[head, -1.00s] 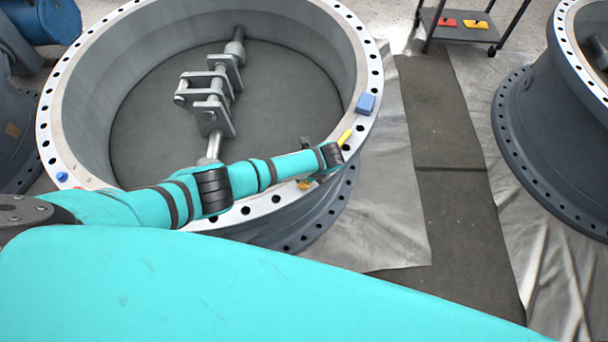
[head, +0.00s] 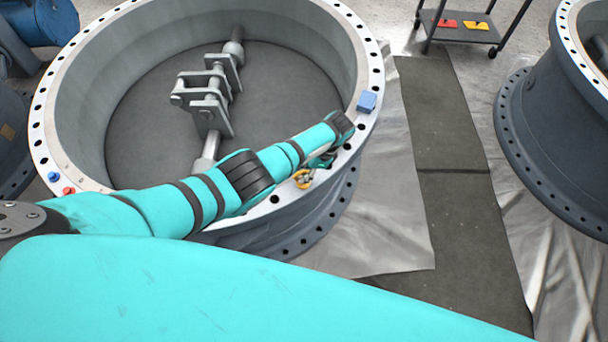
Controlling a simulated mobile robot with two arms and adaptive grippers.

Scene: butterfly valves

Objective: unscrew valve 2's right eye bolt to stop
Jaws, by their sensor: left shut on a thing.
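The large grey valve ring (head: 352,62) fills the upper left of the head view, its pale flange full of dark holes. A small yellow-orange eye bolt (head: 303,179) shows at the flange's near right side, partly covered. My left arm reaches across the ring from the left. My left gripper (head: 311,172) is below the wrist at the eye bolt and shut on it; its fingers are mostly hidden by the wrist. The bolt's thread is not visible. My right gripper is not in view.
A blue block (head: 366,102) sits on the flange's right side. Small blue (head: 53,176) and red (head: 68,190) pieces lie on its left. A shaft with brackets (head: 205,100) crosses inside the ring. Another valve (head: 540,130) stands right; a cart (head: 465,28) stands behind.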

